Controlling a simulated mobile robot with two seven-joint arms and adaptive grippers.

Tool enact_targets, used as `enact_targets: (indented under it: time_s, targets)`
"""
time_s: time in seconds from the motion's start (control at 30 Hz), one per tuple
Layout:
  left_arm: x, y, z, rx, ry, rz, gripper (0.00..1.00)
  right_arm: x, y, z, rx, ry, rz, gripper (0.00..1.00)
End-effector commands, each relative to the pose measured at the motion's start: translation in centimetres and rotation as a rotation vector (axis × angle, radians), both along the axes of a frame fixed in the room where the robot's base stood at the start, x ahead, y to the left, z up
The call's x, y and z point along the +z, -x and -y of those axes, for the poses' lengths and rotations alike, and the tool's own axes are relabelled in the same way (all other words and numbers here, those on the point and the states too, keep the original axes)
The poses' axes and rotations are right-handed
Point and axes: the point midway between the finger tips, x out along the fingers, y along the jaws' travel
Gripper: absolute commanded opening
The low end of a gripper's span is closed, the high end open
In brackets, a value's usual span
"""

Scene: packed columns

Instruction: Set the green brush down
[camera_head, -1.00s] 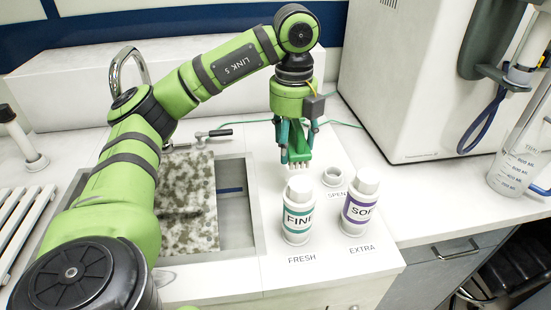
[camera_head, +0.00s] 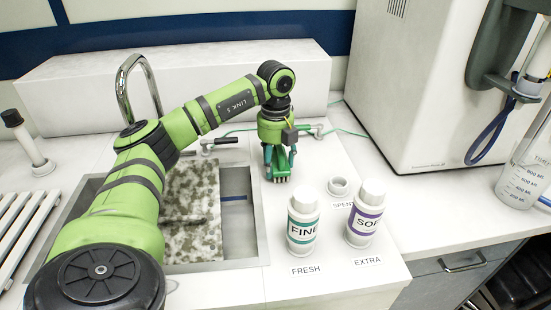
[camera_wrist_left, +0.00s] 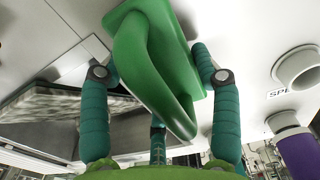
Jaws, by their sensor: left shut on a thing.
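My left gripper (camera_head: 280,160) points down over the white counter, between the sink and the bottles, and is shut on the green brush (camera_head: 279,174). The brush's pale bristles face down, close to or on the counter; I cannot tell if they touch. In the left wrist view the brush (camera_wrist_left: 150,65) shows its green looped handle and flat back between my teal fingers. My right gripper is not in view.
The white FINE bottle (camera_head: 303,222) and the purple-labelled bottle (camera_head: 365,214) stand to the right front. A small white ring cup (camera_head: 339,187) stands by the SPENT label. The sink holds a mottled board (camera_head: 192,210). A tap (camera_head: 138,80) stands behind.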

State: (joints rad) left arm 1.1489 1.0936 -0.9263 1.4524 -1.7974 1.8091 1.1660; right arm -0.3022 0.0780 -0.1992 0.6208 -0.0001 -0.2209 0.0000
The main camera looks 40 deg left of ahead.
Motion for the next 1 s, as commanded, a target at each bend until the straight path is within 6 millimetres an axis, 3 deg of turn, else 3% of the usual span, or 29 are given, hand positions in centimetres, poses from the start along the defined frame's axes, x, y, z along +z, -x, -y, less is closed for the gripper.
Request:
enact_targets:
  time_s: [0.3,0.33,0.4,0.77,0.87,1.0]
  targets:
    - [-0.3,0.0,0.0,0.000,0.000,0.001,0.28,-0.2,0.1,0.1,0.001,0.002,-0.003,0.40]
    - [-0.3,0.0,0.0,0.000,0.000,0.001,0.67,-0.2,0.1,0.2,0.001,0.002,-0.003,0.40]
    - [-0.3,0.0,0.0,0.000,0.000,0.001,0.86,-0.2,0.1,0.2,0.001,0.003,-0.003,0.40]
    - [-0.1,0.0,0.0,0.000,0.000,0.002,0.86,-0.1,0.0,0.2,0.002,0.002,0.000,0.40]
    - [0.7,-0.1,0.1,0.000,0.000,0.005,0.86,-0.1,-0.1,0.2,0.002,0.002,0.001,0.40]
    - [3.1,-0.2,0.1,-0.001,0.002,0.009,0.86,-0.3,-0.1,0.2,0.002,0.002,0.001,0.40]
